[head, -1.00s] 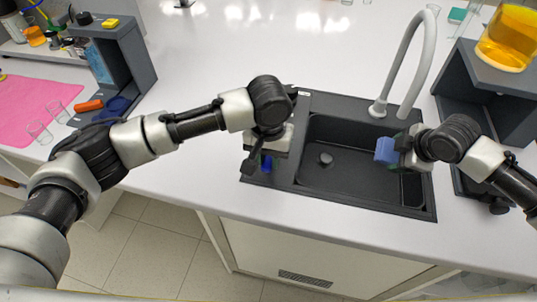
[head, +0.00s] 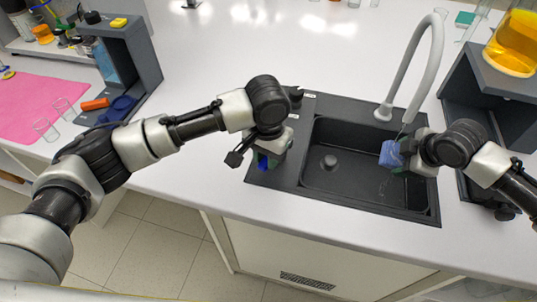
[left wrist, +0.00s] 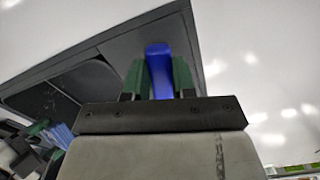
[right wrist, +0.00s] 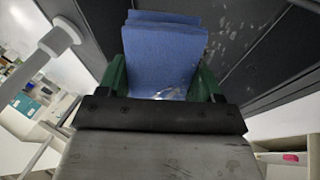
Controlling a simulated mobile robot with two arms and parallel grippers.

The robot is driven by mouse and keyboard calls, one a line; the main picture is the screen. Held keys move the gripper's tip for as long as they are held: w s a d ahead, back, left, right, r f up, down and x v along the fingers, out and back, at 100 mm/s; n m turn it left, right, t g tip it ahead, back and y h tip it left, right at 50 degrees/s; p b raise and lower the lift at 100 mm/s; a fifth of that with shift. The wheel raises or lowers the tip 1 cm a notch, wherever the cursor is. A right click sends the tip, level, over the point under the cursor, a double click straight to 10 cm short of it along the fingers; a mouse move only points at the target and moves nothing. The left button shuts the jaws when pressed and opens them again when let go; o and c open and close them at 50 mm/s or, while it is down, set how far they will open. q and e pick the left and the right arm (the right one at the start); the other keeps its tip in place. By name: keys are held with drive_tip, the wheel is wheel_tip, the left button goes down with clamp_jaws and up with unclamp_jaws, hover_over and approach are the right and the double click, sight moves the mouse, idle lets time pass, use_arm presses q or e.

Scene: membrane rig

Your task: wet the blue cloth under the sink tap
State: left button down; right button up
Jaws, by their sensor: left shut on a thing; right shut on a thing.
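The folded blue cloth (head: 392,154) hangs in my right gripper (head: 405,153), over the right part of the black sink (head: 340,178). The right wrist view shows the cloth (right wrist: 165,50) between the green fingers, with a clear wet patch near its lower edge. The grey tap (head: 413,70) arches above, and a thin trace of water falls from it by the cloth. My left gripper (head: 266,158) is shut on a blue upright piece (left wrist: 159,70) at the sink's left deck, seemingly a tap handle. Its base is hidden.
Water drops (right wrist: 225,45) show on the dark sink surface. A grey stand (head: 500,75) with an orange-filled beaker (head: 514,42) is close to the right arm. Another grey stand (head: 125,50) and glasses by a pink mat (head: 40,100) are at left.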

use_arm(q)
drive_tip(key=c, duration=0.9)
unclamp_jaws()
drive_tip(key=shift+r, duration=0.1)
wheel_tip(320, 180, up, 12)
drive_tip(key=shift+f, duration=0.1)
